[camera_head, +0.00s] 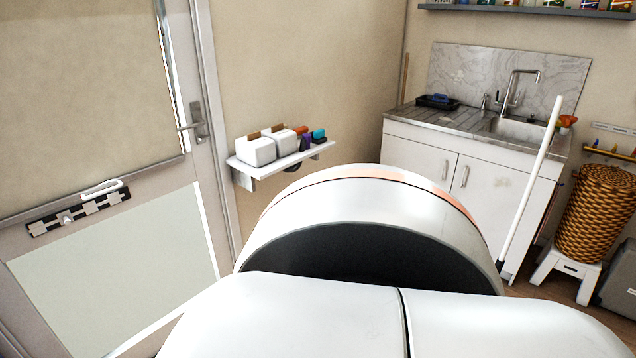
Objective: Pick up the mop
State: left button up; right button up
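A long white pole (530,180), which looks like the mop's handle, stands tilted in front of the sink cabinet at the right. Its top leans to the right, near the sink's right edge. Its lower end has a dark part and goes out of sight behind my own white body parts, so no mop head shows. I cannot tell whether anything holds the pole. Neither of my grippers is in view; large white rounded parts of mine fill the lower middle of the picture.
A white sink cabinet (415,152) stands at the back right. A wicker basket (595,215) sits on a white stool (566,268) to its right, beside a grey box (620,280). A wall shelf (290,158) holds white containers. A door (85,100) is at the left.

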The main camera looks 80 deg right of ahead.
aim_at(508, 243)
jog(key=z, duration=3.9)
jog(key=i+z, duration=0.2)
jog(key=i, duration=0.5)
